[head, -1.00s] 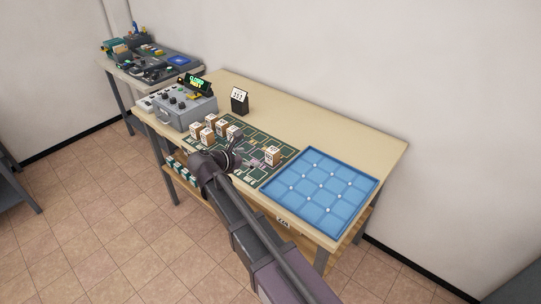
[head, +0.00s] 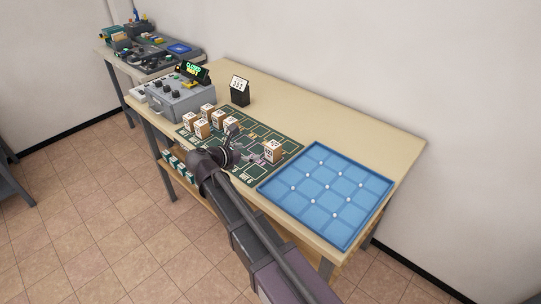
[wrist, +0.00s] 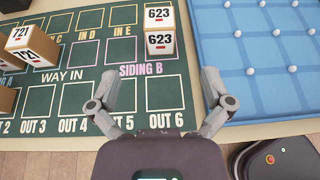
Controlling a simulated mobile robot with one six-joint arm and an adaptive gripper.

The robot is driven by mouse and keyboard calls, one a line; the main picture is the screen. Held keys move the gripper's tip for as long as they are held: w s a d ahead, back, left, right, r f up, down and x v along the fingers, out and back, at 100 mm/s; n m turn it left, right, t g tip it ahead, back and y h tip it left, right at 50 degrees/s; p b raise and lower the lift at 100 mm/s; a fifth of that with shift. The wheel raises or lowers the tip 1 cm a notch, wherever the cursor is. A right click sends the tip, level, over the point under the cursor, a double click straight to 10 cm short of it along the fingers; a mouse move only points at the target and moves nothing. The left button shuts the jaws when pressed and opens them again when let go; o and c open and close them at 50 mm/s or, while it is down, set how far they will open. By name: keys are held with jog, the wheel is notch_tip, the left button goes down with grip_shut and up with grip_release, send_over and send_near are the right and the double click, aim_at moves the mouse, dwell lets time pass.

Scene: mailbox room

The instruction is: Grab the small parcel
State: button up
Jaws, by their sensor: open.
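Several small white-and-brown parcels stand on a green marked mat (head: 240,172). One parcel (head: 271,151) stands alone near the mat's right side. In the wrist view this parcel (wrist: 160,28) reads 623 and is at the top, beyond the SIDING B label. My gripper (wrist: 158,76) is open and empty, its two fingers spread over the mat on the near side of that parcel. In the head view my gripper (head: 243,148) is left of the lone parcel. Another parcel (wrist: 35,40), marked 721, is at the wrist view's left.
A blue gridded tray (head: 330,195) with white knobs lies right of the mat. A grey control box (head: 180,97) with a lit sign and a black number stand (head: 240,91) are behind the mat.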

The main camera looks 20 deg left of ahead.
aim_at(276, 146)
jog(key=shift+w+d+f, duration=0.1)
jog(key=shift+w+f, duration=0.25)
jog(key=shift+w+f, duration=0.15)
jog(key=shift+f, duration=0.05)
jog(key=b+x, duration=0.3)
jog(key=x, duration=0.3)
jog(key=shift+w+d+f, duration=0.1)
jog(key=shift+w+f, duration=0.1)
jog(key=shift+w, duration=0.05)
jog(key=shift+w+d+f, duration=0.1)
jog(key=shift+w+d, duration=0.2)
jog(key=shift+w, duration=0.25)
jog(key=shift+r+b+x, duration=0.2)
jog(key=shift+b+x, duration=0.8)
jog(key=shift+x, duration=1.6)
jog(key=shift+d, duration=0.1)
